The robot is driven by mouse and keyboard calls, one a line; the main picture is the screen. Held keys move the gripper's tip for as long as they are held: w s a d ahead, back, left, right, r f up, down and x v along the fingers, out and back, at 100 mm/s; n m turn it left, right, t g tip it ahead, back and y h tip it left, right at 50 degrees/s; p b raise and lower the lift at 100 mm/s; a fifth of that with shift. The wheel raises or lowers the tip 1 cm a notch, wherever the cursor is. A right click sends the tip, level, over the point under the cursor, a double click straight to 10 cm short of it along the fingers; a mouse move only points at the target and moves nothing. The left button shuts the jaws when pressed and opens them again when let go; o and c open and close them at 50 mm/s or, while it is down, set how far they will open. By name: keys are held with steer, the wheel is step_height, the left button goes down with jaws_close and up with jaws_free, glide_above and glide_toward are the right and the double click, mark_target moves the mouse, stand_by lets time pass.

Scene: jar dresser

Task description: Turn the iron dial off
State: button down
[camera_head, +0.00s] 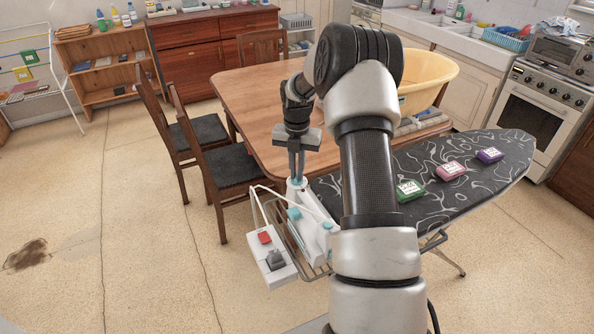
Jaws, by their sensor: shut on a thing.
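The white and teal iron (314,236) stands on the wire rest (290,232) at the left end of the ironing board (440,180). My gripper (297,178) points down over the iron's upper end. Its fingers are close together and shut on a small part there, which appears to be the iron dial. The fingertips hide most of the dial, so its setting cannot be read. My arm covers part of the view just right of the iron.
A white box (268,258) with a red switch and a grey plug hangs at the board's left end. Green (410,190), pink (451,170) and purple (489,155) packs lie on the board. A wooden table (265,95) and chairs stand behind.

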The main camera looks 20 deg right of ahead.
steer(key=shift+m, duration=0.4)
steer(key=m, duration=0.2)
steer(key=shift+m+b, duration=0.4)
steer(key=m, duration=0.3)
steer(key=shift+m+b, duration=0.3)
steer(key=shift+b, duration=0.05)
steer(key=m, duration=0.3)
steer(key=shift+m+b, duration=0.3)
steer(key=m, duration=0.3)
steer(key=shift+m+b, duration=0.3)
steer(key=m, duration=0.3)
steer(key=shift+m, duration=0.3)
steer(key=m+b, duration=0.1)
steer(key=m, duration=0.2)
steer(key=shift+m, duration=0.3)
steer(key=m, duration=0.6)
steer(key=shift+m, duration=0.3)
